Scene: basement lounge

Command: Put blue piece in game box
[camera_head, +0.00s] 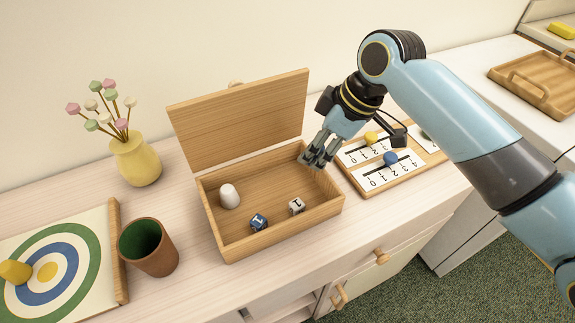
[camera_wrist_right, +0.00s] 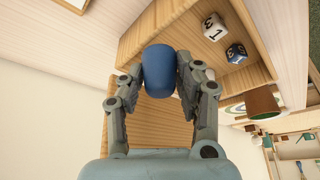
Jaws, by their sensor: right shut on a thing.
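The wooden game box (camera_head: 272,244) stands open on the cabinet top with its lid (camera_head: 240,120) tilted up at the back. Inside lie a white piece (camera_head: 229,196), a blue die (camera_head: 259,222) and a white die (camera_head: 297,206). My right gripper (camera_head: 318,155) is over the back right corner of the box. In the right wrist view its fingers are shut on the rounded blue piece (camera_wrist_right: 160,70), with the box wall (camera_wrist_right: 150,28) behind it. The blue piece is hidden in the head view. My left gripper is not in view.
A scoreboard (camera_head: 365,179) with yellow and blue markers lies right of the box. A brown cup (camera_head: 150,258) with green inside, a yellow vase (camera_head: 136,162) of flowers and a target board (camera_head: 82,228) stand left.

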